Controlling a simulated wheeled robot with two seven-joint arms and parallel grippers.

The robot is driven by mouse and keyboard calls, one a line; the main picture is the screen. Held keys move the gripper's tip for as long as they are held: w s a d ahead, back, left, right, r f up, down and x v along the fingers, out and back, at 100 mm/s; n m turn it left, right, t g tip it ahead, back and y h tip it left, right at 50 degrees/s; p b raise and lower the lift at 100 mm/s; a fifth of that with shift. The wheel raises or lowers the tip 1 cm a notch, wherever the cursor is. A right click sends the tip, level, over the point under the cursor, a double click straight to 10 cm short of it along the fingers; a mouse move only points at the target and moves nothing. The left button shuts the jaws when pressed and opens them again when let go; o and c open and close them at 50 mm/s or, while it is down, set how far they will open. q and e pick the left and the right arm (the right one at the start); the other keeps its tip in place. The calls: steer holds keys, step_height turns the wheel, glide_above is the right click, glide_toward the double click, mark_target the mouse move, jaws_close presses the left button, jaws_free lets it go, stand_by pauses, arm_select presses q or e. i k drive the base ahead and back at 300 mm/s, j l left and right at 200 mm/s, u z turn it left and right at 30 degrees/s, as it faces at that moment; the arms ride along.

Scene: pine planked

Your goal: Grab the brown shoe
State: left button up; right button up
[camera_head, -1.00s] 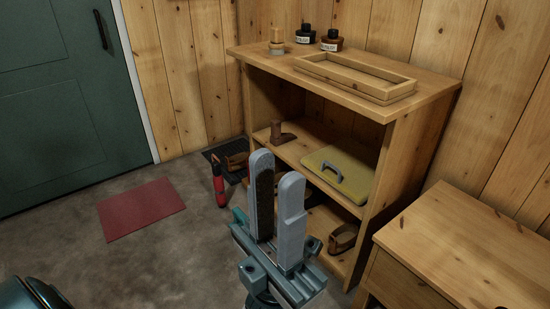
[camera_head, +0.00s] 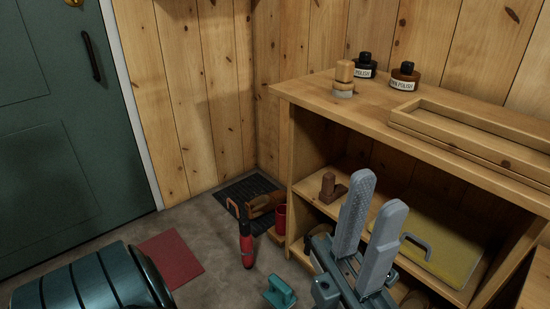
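A brown shoe-like item (camera_head: 264,204) lies on a dark mat (camera_head: 238,190) on the floor in the corner, left of the wooden shelf unit. It is small in view and partly behind a red item, so I cannot be sure it is a shoe.
A red item with a handle (camera_head: 246,246) stands before the mat; a red cup (camera_head: 281,219) and teal handled item (camera_head: 280,292) are near. The shelf unit (camera_head: 300,92) holds a brown block (camera_head: 330,188) and yellow board (camera_head: 440,250). A red mat (camera_head: 172,260) lies near the door.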

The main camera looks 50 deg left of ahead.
mark_target(262, 205)
steer(key=j+z, duration=0.1)
steer(key=j, duration=1.55)
steer(key=k+j, duration=0.1)
steer(key=j, duration=1.5)
steer(key=i+z, duration=0.05)
